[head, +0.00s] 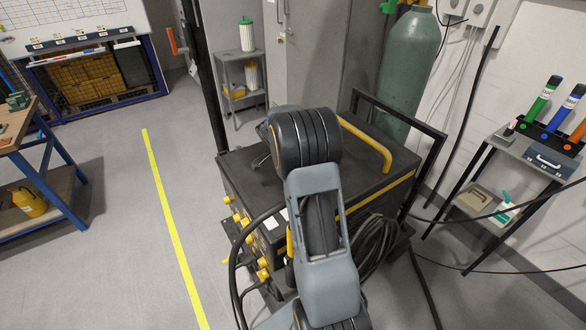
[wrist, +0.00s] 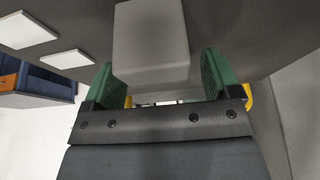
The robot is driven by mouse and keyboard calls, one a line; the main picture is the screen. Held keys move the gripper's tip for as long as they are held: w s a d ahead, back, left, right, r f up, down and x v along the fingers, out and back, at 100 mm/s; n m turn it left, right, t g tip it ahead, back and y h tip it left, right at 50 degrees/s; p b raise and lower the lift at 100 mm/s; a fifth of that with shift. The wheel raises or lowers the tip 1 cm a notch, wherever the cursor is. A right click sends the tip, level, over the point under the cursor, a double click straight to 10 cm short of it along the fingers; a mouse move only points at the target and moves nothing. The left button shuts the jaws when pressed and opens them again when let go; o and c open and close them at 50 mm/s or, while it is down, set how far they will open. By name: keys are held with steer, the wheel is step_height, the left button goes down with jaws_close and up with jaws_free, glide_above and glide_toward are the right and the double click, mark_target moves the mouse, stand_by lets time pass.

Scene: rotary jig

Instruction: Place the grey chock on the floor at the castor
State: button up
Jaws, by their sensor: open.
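A plain light-grey block (wrist: 150,42), which looks like the chock, fills the upper middle of the wrist view. My gripper (wrist: 165,85) is open, with one green finger to the left of the block and one to the right. In the head view my arm hides the gripper and the chock. I cannot make out the castor in either view.
A dark cart-like machine (head: 370,180) with a yellow handle stands beyond my arm, cables coiled at its side. A green gas cylinder (head: 408,70) is behind it. A side table (head: 510,150) stands right, a workbench (head: 50,160) left. Floor around the yellow line (head: 170,220) is clear.

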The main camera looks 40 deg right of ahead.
steer(key=shift+d+f, duration=0.2)
steer(key=shift+f, duration=0.3)
steer(key=shift+c, duration=0.4)
steer(key=c, duration=1)
steer(key=shift+r, duration=0.1)
steer(key=shift+c, duration=0.9)
steer(key=shift+r, duration=0.1)
